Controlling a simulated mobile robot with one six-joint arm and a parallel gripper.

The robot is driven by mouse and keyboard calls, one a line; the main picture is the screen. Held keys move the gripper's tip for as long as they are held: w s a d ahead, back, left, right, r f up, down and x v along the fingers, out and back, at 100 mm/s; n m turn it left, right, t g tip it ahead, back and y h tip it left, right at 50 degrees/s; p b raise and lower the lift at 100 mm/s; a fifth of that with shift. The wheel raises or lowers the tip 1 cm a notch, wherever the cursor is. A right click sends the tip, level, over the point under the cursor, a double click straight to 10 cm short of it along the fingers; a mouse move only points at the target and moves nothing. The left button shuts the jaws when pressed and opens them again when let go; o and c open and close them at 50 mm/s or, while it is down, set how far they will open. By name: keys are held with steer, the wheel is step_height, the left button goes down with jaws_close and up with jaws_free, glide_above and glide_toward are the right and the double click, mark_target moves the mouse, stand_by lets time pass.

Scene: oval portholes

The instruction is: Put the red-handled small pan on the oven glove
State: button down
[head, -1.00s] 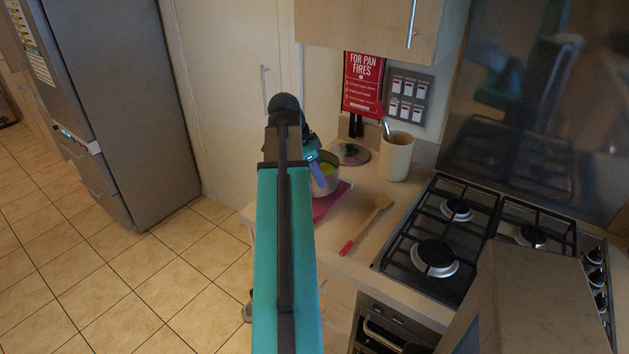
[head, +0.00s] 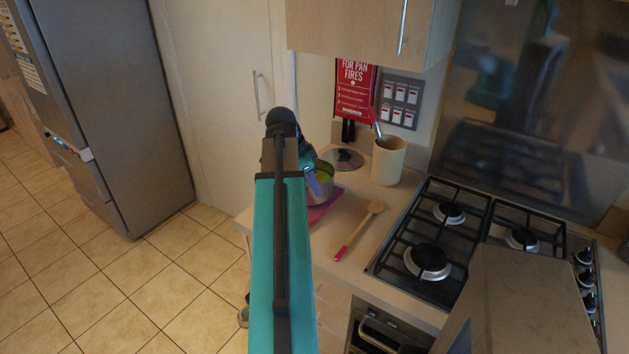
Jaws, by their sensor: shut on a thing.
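The small steel pan (head: 325,189) has something yellow-green inside. It is at the left end of the counter, over the flat pink-red oven glove (head: 318,214). I cannot tell whether its base touches the glove. Its handle is hidden behind my arm. My gripper (head: 318,180) is at the pan's left side, shut on the pan, mostly hidden behind my teal arm link.
A lid (head: 345,159) lies behind the pan, beside a cream utensil jar (head: 388,162). A red-handled wooden spoon (head: 358,230) lies to the right, before the gas hob (head: 425,285). A tall fridge (head: 110,110) stands left. Bare counter surrounds the spoon.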

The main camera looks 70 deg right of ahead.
steer(key=shift+f, duration=0.65)
steer(key=c, duration=1.9)
jaws_free()
steer(key=shift+f, duration=0.1)
steer(key=shift+c, duration=0.2)
steer(key=shift+w+r, duration=0.1)
steer(key=shift+r, duration=0.1)
steer(key=b+v, duration=0.2)
steer(key=v, duration=0.9)
steer(key=shift+a+r, duration=0.2)
steer(key=shift+r, duration=0.1)
